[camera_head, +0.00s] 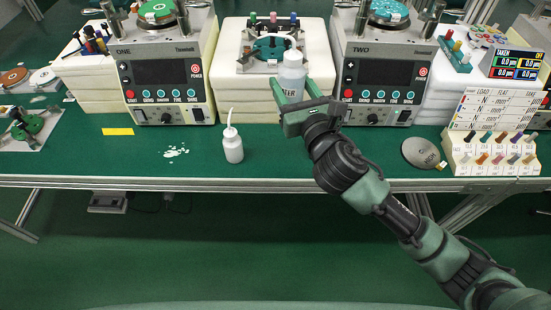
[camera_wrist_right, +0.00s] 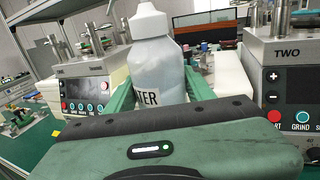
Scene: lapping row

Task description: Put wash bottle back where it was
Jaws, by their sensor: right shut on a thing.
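My left gripper is not in view.
A small white bottle with a spout (camera_head: 232,148) stands on the green bench (camera_head: 200,172). Left of it are white spots (camera_head: 175,152) and a yellow strip (camera_head: 118,131). Machine ONE (camera_head: 165,75) and machine TWO (camera_head: 385,75) flank the white block stack (camera_head: 237,85). A grey disc (camera_head: 420,152) lies right.

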